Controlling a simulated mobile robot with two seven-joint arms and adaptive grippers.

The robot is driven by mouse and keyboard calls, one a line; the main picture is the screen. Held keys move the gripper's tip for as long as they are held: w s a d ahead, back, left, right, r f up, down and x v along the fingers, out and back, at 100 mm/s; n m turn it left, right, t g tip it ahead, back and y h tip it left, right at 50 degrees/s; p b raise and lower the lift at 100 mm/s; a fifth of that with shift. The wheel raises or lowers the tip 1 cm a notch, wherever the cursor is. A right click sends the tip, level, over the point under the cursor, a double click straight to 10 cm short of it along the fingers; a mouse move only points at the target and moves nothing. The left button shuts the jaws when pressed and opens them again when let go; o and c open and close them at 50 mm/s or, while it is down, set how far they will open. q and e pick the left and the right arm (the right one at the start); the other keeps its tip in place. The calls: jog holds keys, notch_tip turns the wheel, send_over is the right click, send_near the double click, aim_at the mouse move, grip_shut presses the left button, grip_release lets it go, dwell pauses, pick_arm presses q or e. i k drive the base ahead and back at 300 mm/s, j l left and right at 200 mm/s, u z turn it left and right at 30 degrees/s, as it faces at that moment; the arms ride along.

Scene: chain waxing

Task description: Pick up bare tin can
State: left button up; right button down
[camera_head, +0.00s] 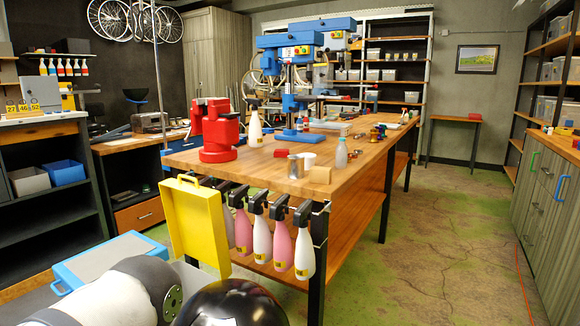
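A small bare silver tin can (296,166) stands upright near the close end of the wooden workbench (240,173). A white cup (309,159) is just behind it, and a tan wooden block (321,174) sits close to its right. Neither of my grippers shows in the head view. Only a white and grey arm part of mine is at the lower left, well in front of the bench.
A red vise (218,135), a blue drill press (298,85) and a clear bottle (341,153) stand on the bench. Spray bottles (262,232) and a yellow case (194,222) hang at its near end. Open floor (440,250) lies to the right.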

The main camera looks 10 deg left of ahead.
aim_at(295, 163)
jog(key=i+l+u, duration=0.35)
jog(key=l, duration=0.25)
jog(key=i+l+u, duration=0.2)
jog(key=l, duration=0.15)
jog(key=i+l+u, duration=0.15)
jog(key=l, duration=0.25)
